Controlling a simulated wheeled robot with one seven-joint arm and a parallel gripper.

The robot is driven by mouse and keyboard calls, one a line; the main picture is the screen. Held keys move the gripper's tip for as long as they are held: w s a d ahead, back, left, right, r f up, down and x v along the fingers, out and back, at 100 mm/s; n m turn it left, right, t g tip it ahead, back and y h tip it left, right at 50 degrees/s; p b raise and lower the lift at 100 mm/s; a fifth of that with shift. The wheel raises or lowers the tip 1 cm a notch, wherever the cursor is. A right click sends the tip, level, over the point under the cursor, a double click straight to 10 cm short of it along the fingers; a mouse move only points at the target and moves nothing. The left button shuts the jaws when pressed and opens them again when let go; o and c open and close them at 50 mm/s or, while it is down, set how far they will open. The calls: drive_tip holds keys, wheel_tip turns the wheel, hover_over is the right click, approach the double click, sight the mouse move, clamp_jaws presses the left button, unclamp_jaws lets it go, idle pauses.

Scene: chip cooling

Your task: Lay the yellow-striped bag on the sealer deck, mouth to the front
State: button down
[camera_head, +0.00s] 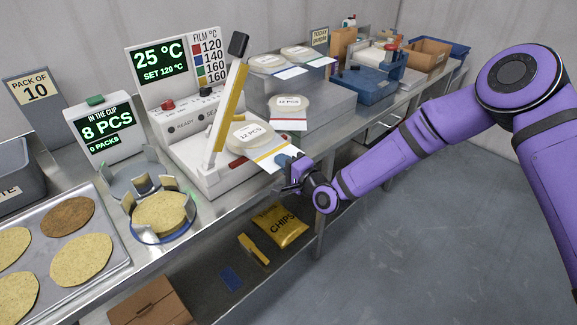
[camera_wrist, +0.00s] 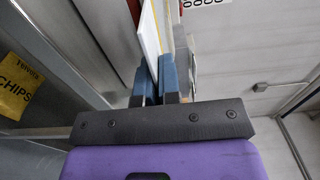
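The yellow-striped bag (camera_head: 249,137), with a round label that seems to read 12 PCS, lies over the white sealer's deck (camera_head: 205,180). Its yellow stripe and white end face the front right, at my gripper (camera_head: 287,172). In the wrist view, the white and yellow edge of the bag (camera_wrist: 151,35) runs down between the blue fingertips of my gripper (camera_wrist: 158,82), which look closed on it. I cannot tell whether the bag rests fully on the deck.
A red-striped bag (camera_head: 288,113) lies on a grey step behind the sealer, with blue-striped bags (camera_head: 290,72) higher up. A cup fixture (camera_head: 160,212) with round chips and a chip tray (camera_head: 105,272) stand left. The aisle floor (camera_head: 420,240) is clear.

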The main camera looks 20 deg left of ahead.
sight(263, 149)
drive_tip(key=shift+x, duration=3.85)
drive_tip(key=shift+f, duration=0.75)
drive_tip(key=c, duration=1.2)
unclamp_jaws()
drive_tip(key=shift+c, duration=0.2)
drive_tip(key=shift+d+f, duration=0.15)
drive_tip(key=shift+d, duration=0.05)
drive_tip(key=v, duration=1)
drive_tip(key=shift+s+d, duration=0.2)
drive_tip(key=shift+d, duration=0.05)
